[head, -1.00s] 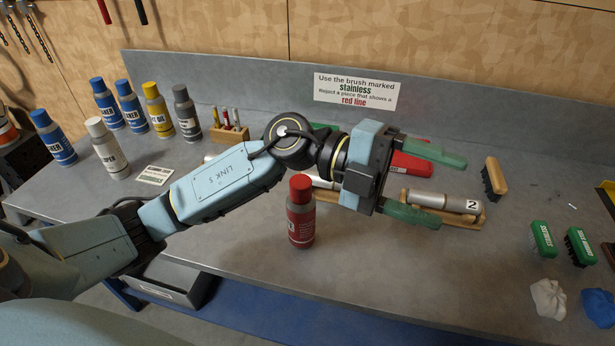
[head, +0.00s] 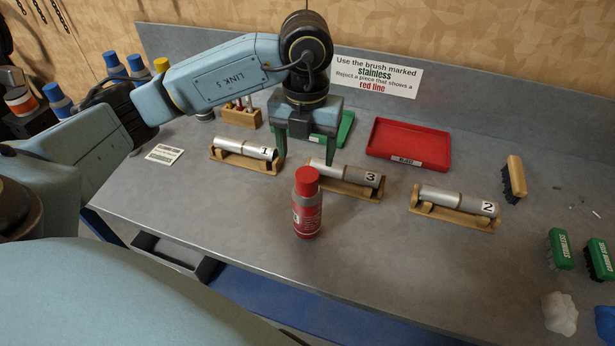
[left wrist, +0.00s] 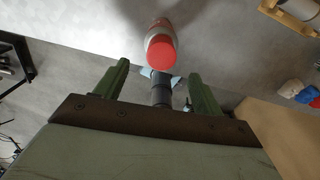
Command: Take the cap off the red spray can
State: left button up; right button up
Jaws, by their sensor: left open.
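The red spray can (head: 307,218) stands upright on the grey workbench near its front edge. Its red cap (head: 307,180) is on top. My left gripper (head: 305,156) points down behind the can, with its two green fingers apart and nothing between them. The fingers look apart from the can. In the left wrist view the red cap (left wrist: 161,52) shows just beyond the open left gripper (left wrist: 158,70), seen from above. My right gripper is in neither view.
Metal pieces on wooden cradles, marked 1 (head: 246,150), 3 (head: 358,178) and 2 (head: 457,202), lie around the can. A red tray (head: 409,142) is behind. Brushes (head: 560,250) and crumpled cloths are at right. Bare bench surrounds the can's front and left.

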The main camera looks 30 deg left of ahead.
aim_at(307, 174)
pick_arm(q)
notch_tip(307, 174, down, 3)
jog(key=shift+r, duration=0.1)
notch_tip(307, 174, down, 4)
jog(key=shift+f+p, duration=0.1)
jog(key=shift+p, duration=0.7)
jog(key=shift+f, duration=0.5)
jog(key=shift+w, duration=0.1)
jog(key=c, duration=1.1)
jog(key=shift+o, duration=0.2)
